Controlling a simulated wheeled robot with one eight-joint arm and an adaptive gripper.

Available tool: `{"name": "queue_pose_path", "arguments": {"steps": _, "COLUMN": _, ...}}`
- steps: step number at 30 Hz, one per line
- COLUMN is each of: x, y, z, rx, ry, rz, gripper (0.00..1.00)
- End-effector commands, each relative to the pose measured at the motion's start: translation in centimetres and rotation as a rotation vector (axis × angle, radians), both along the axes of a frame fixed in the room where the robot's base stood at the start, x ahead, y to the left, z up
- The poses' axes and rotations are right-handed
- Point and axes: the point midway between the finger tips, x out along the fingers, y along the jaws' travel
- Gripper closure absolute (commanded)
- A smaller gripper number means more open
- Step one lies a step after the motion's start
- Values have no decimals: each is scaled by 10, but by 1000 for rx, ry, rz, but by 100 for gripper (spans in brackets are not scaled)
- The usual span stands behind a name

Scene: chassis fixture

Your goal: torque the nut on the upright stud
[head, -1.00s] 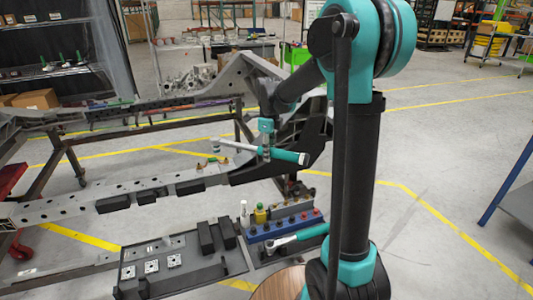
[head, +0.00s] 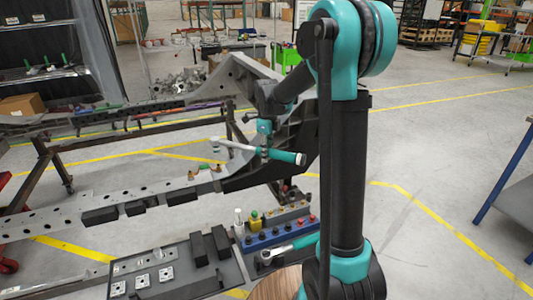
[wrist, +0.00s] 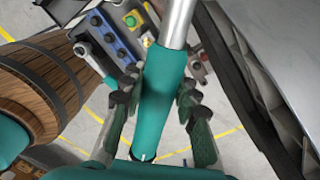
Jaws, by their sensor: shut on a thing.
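My gripper (head: 265,141) is shut on the teal handle of a wrench (head: 285,155), held above the chassis rail (head: 60,216). The wrench's pale shaft reaches left to a small head (head: 214,141). In the wrist view, both dark fingers of my gripper (wrist: 153,103) lie along the sides of the teal wrench handle (wrist: 163,75). Small brass-coloured fittings, one a stud or nut (head: 191,175), stand on the rail below the wrench head. The head appears apart from them. I cannot tell which fitting is the upright stud with the nut.
A dark tray (head: 236,283) with black blocks and metal plates is in front of the rail. A blue socket rack (head: 257,243) and a second teal-handled wrench (head: 305,241) lie beside it. A round wooden top (head: 277,287) is close to my arm. Open floor is at right.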

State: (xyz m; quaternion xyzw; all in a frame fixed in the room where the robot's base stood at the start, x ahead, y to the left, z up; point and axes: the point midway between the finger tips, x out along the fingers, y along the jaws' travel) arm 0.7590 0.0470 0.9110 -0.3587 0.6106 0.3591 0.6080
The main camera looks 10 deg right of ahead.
Motion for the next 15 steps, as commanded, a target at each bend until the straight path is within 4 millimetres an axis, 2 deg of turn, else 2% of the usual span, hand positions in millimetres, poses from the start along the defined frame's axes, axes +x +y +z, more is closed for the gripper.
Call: {"name": "queue_pose_path", "arguments": {"steps": 15, "x": 0, "y": 0, "z": -30, "rx": 0, "ry": 0, "rz": 1, "gripper": 100}}
